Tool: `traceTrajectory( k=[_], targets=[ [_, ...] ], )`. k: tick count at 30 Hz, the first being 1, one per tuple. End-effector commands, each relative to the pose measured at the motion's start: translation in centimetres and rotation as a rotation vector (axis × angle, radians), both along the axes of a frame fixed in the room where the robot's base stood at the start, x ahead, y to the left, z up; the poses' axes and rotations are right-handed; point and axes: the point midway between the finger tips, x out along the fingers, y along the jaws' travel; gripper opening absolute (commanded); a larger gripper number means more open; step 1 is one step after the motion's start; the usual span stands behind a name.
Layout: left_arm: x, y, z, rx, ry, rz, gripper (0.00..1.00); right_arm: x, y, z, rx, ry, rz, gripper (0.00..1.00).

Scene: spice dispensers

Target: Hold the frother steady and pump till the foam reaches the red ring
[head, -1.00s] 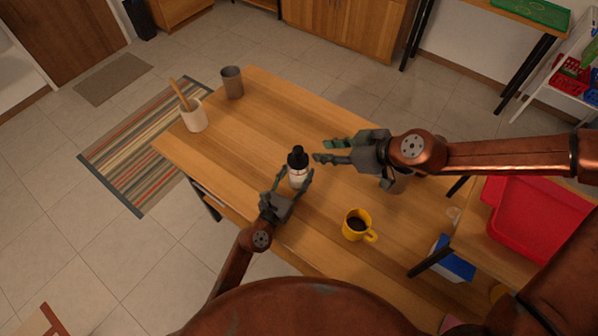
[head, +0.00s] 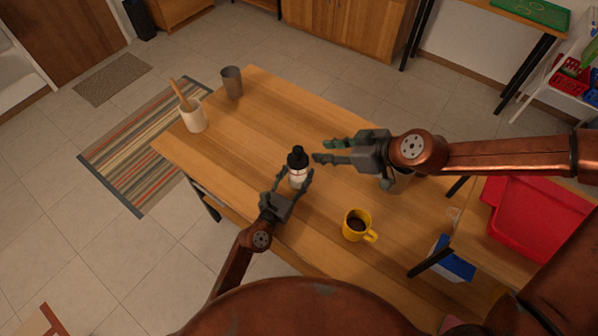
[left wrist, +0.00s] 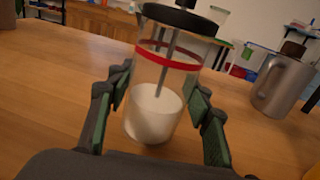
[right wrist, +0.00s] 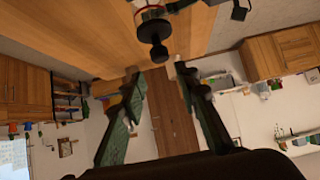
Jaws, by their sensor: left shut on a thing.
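The frother (head: 297,178) stands upright on the wooden table, a clear glass jar with a black lid and knob. In the left wrist view the jar (left wrist: 155,80) holds white liquid or foam in its lower part, its top well below the red ring (left wrist: 168,58). A thin rod runs down inside. My left gripper (head: 294,181) is shut on the jar, a finger on each side. My right gripper (head: 323,151) is open and empty, just right of the black knob and apart from it. In the right wrist view the knob (right wrist: 158,53) lies beyond the fingertips.
A yellow mug (head: 354,228) with dark drink stands near the front edge. A metal pitcher (left wrist: 283,85) stands right of the frother, mostly hidden by my right gripper in the head view. A white utensil crock (head: 195,118) and metal cup (head: 232,84) stand at the far left.

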Motion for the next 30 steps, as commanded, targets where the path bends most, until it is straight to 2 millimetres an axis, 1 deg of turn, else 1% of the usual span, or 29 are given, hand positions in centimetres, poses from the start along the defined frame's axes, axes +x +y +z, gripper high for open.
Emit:
traceTrajectory(
  k=[11,15,17,20,23,27,29,30],
  targets=[
    [0.0,0.0,0.0,0.000,0.000,0.000,0.13,0.0,0.0,0.0,0.000,0.000,0.000,0.29],
    [0.0,0.0,0.0,0.000,0.000,0.000,0.13,0.5,0.2,0.3,0.007,-0.004,-0.011,0.39],
    [0.0,0.0,0.0,0.000,0.000,0.000,0.13,1.2,0.5,0.8,0.018,-0.012,-0.028,0.39],
    [0.0,0.0,0.0,0.000,0.000,0.000,0.13,3.5,1.2,2.3,0.055,-0.034,-0.084,0.39],
    [0.0,0.0,0.0,0.000,0.000,0.000,0.13,6.8,2.2,4.5,0.111,-0.061,-0.176,0.39],
    [0.0,0.0,0.0,0.000,0.000,0.000,0.13,12.3,3.3,8.2,0.207,-0.091,-0.348,0.39],
    [0.0,0.0,0.0,0.000,0.000,0.000,0.13,14.6,3.5,9.8,0.251,-0.095,-0.438,0.39],
    [0.0,0.0,0.0,0.000,0.000,0.000,0.13,16.2,3.6,10.8,0.282,-0.093,-0.505,0.39]
  ],
)
